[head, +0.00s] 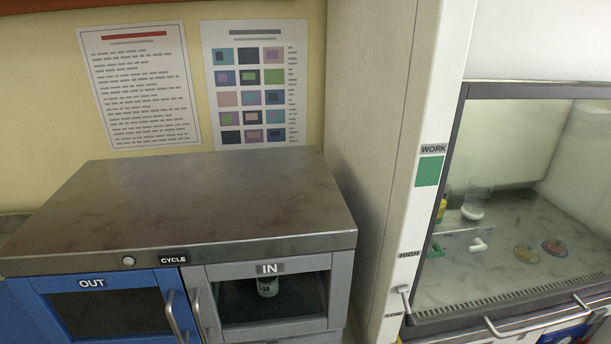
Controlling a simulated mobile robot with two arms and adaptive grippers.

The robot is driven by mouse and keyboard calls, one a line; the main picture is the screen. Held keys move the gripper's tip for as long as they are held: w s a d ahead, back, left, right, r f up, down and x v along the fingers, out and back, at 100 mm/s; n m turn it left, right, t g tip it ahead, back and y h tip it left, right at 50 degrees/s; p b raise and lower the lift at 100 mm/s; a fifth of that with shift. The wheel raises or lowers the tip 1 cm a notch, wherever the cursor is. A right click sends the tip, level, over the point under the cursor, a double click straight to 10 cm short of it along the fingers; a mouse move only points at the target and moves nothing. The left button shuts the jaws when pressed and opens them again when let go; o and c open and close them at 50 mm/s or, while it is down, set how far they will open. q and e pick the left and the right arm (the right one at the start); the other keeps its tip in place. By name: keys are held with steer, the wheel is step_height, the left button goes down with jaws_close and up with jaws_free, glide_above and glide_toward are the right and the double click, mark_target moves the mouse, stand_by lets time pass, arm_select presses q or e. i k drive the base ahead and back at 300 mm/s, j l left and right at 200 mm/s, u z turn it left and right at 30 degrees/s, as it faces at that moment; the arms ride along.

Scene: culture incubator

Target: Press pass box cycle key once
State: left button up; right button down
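The pass box (185,205) is a steel-topped box at the lower left of the head view. Its cycle key (129,261) is a small round pale button on the front edge, just left of the black CYCLE label (174,257). Below it are a blue OUT door (145,279) on the left and a grey IN door (219,270) on the right, each with a window and a bar handle. Both doors look shut. A small labelled container (267,286) stands behind the IN window. Neither gripper is in view.
To the right stands a cabinet with a glass sash (530,190), with dishes and a clear vessel (476,200) inside. A white post (430,150) marked WORK, HIGH and LOW stands between. Two posters hang on the wall. The pass box top is bare.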

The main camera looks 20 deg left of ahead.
mark_target(179, 257)
steer(key=u, duration=1.25)
